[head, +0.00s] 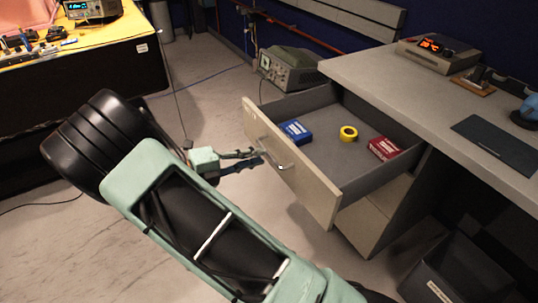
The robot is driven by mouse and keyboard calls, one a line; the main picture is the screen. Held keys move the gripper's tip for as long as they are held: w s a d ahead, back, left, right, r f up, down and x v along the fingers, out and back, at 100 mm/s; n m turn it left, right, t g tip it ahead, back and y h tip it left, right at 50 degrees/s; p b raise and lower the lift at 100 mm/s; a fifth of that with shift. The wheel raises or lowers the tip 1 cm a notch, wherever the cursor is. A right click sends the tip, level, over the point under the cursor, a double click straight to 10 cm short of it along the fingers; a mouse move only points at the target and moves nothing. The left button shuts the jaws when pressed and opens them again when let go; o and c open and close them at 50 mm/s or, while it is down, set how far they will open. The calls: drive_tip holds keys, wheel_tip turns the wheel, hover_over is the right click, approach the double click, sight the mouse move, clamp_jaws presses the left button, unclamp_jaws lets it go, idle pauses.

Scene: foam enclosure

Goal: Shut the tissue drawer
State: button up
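The drawer (325,155) in the grey-topped desk stands pulled well out. Its pale front panel (312,194) faces the lower left and carries a metal bar handle (279,160). Inside lie a blue box (296,131), a yellow tape roll (348,133) and a red box (384,148). My gripper (259,157) is beside the front panel, its fingertips close to the handle. I cannot tell whether they touch it. The fingers are small and seen at an angle, so their opening is unclear. I see nothing held between them.
The desk top (420,95) overhangs the drawer opening, with an orange-display device (437,53) on it. A dark bin (455,270) stands on the floor at lower right. An oscilloscope (290,68) is on the floor behind the drawer.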

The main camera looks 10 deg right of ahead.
sight(268, 152)
drive_tip(key=x, duration=0.4)
drive_tip(key=shift+w+d+f+b, duration=0.1)
drive_tip(key=shift+w+d+b, duration=0.05)
drive_tip(key=shift+d+b, duration=0.2)
clamp_jaws()
